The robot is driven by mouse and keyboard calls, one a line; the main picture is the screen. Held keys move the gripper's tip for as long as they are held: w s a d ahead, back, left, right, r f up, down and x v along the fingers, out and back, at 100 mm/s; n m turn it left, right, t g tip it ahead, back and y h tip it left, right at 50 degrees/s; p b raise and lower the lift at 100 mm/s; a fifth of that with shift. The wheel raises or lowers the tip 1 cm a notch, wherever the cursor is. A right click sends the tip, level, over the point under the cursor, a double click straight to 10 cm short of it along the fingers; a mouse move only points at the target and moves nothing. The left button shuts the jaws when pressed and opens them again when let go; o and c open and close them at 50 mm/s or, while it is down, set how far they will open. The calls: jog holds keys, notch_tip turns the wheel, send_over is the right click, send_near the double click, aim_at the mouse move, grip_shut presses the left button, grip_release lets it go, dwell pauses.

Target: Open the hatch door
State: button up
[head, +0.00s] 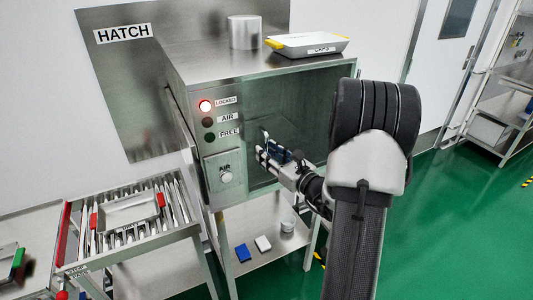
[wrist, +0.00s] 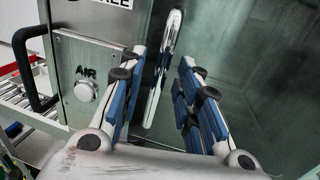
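The hatch is a steel cabinet with a greenish see-through door (head: 300,104) that looks closed. Its upright metal bar handle (head: 264,134) is on the door's left side, partly hidden behind my gripper. The handle (wrist: 165,55) shows clearly in the wrist view. My gripper (head: 268,155) is in front of the door at handle height. In the wrist view my gripper (wrist: 163,58) is open, with its blue-padded fingers either side of the handle in the picture. I see no contact with the handle and cannot tell the remaining depth.
An AIR button (head: 227,177) sits left of the door. A metal cylinder (head: 244,32) and a tray (head: 307,45) stand on top. A roller table (head: 130,235) is at left. Green floor (head: 455,225) is clear at right.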

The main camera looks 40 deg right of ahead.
jog(key=shift+w, duration=0.7)
jog(key=shift+c, duration=0.3)
grip_shut()
